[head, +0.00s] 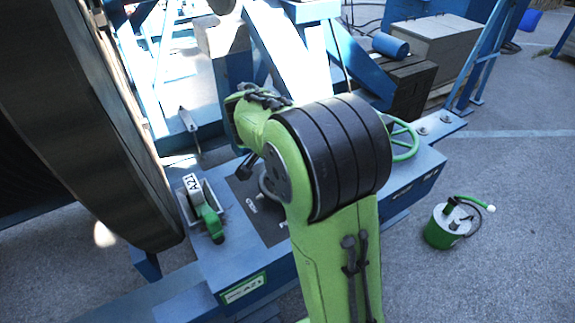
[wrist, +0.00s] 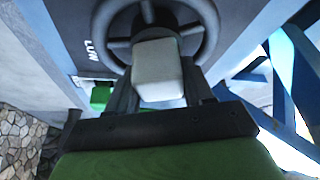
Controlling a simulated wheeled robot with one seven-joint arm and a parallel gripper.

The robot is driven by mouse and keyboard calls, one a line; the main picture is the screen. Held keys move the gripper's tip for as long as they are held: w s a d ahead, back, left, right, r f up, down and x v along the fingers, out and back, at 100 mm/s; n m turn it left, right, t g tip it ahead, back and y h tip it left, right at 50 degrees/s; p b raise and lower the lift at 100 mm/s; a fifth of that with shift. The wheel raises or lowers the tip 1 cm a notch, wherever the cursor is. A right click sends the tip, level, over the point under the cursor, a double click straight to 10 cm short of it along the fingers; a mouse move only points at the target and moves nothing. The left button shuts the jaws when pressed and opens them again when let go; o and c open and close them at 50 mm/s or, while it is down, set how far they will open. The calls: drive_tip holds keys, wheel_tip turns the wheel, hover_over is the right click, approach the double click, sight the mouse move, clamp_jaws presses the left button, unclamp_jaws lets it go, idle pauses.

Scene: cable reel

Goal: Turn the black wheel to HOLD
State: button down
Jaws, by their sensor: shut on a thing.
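The black wheel (wrist: 97,22), a dark ring with spokes, fills the top middle of the wrist view. My gripper (wrist: 160,88) is at the wheel's lower rim. Its two dark fingers stand on either side of a pale grey block (wrist: 158,72) and are shut on it. The block covers part of the hub and lower rim; I cannot tell how it joins the wheel. White lettering (wrist: 90,52) is on the dark panel left of the wheel. In the head view my green arm hides most of the wheel and my gripper; the dark panel (head: 259,222) shows beside it.
A large reel (head: 75,110) stands at the left. A green lever (head: 210,220) marked A21 is on the blue base. A green handwheel (head: 404,142) is right of my arm. A green canister (head: 446,226) stands on the floor at right, with open floor around it.

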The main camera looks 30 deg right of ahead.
drive_tip(key=shift+m, duration=0.6)
drive_tip(key=c, duration=0.5)
unclamp_jaws()
drive_tip(key=p+v, duration=0.3)
drive_tip(key=v, duration=0.5)
drive_tip(key=p+v, duration=0.2)
drive_tip(key=v, duration=0.6)
drive_tip(key=shift+w+a+f+p, duration=0.15)
drive_tip(key=shift+w+p, duration=0.1)
drive_tip(key=shift+p, duration=0.15)
